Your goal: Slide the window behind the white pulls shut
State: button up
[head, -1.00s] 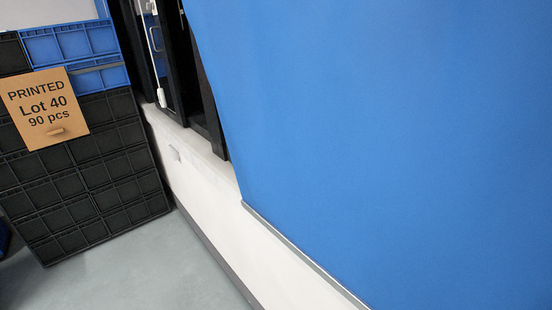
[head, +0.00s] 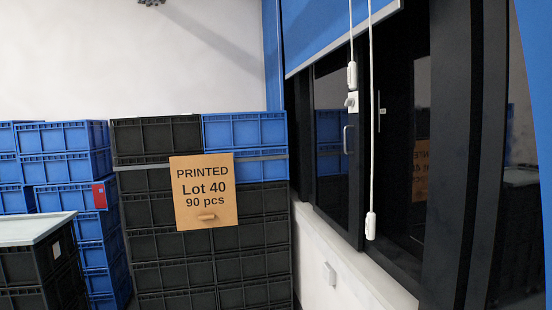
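The window (head: 335,195) has a black frame and dark glass and stands in the wall right of centre. Two white cords hang in front of the window. One ends in a short white pull (head: 352,76) high up; the other ends in a lower white pull (head: 371,226). The glass further right mirrors the cardboard sign. I cannot tell how far the window stands open. My gripper is not in view.
A blue blind (head: 335,28) with a grey bottom bar covers the window's top. Stacked black and blue crates (head: 246,131) stand left of the window, bearing a cardboard sign (head: 206,190). More blue crates (head: 72,165) and a lidded black crate (head: 35,262) are at far left.

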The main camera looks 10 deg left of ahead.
aim_at(337, 130)
jog(key=i+j+u, duration=0.1)
jog(key=i+u, duration=0.4)
jog(key=i, duration=0.95)
jog(key=i+z, duration=0.25)
jog(key=i, duration=0.25)
jog(key=i+j+z, duration=0.25)
jog(key=i, duration=0.25)
jog(key=i+j+z, duration=0.25)
jog(key=i, duration=0.25)
jog(key=i+j+z, duration=0.25)
jog(key=i, duration=0.2)
